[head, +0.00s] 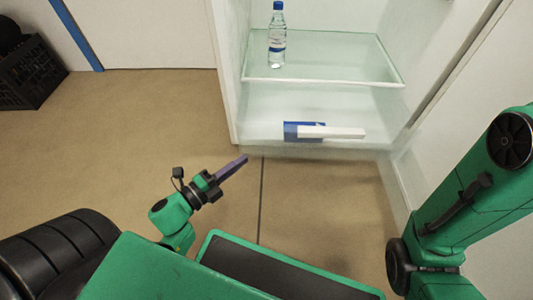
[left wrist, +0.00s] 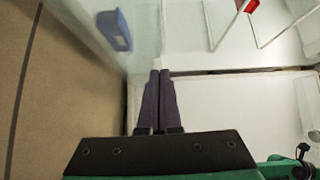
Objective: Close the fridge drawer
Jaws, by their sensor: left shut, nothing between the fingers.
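The white open fridge (head: 228,75) stands ahead in the head view. A clear drawer or panel with faint edges sits at its bottom, under the glass shelf (head: 330,82); how far it sticks out is hard to tell. A blue and white piece (head: 325,132), perhaps a handle or a box, shows at that level. A blue piece with a slot (left wrist: 115,28) shows at upper left in the left wrist view, on or behind a clear panel. My left gripper (head: 244,159) is shut and empty, in front of the fridge's lower left corner; its dark fingers (left wrist: 159,74) point toward the fridge. My right gripper is not in view.
A water bottle (head: 277,38) stands on the glass shelf. A black crate (head: 28,75) sits on the floor at far left. The tan floor (head: 150,120) left of the fridge is clear. A white panel (head: 470,90) flanks the fridge on the right, beside my right arm.

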